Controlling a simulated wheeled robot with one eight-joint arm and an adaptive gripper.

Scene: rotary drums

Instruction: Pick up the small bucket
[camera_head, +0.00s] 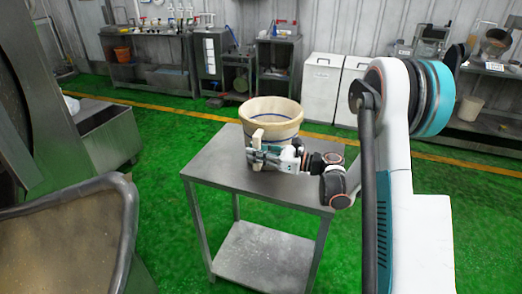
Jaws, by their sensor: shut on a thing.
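The small bucket (272,116) is cream coloured with a dark band below its rim. It is upright at the metal table (217,168), near the table's far right part. My gripper (257,147) is at the near side of the bucket, low on its wall, and shut on it. The gripper hides the lower front of the bucket. I cannot tell whether the bucket's base touches the tabletop. My arm reaches in from the right.
The left half of the tabletop is bare. A large metal tub (70,235) stands at the near left, with a big drum behind it. White bins (322,87) and benches line the back wall. Green floor is clear around the table.

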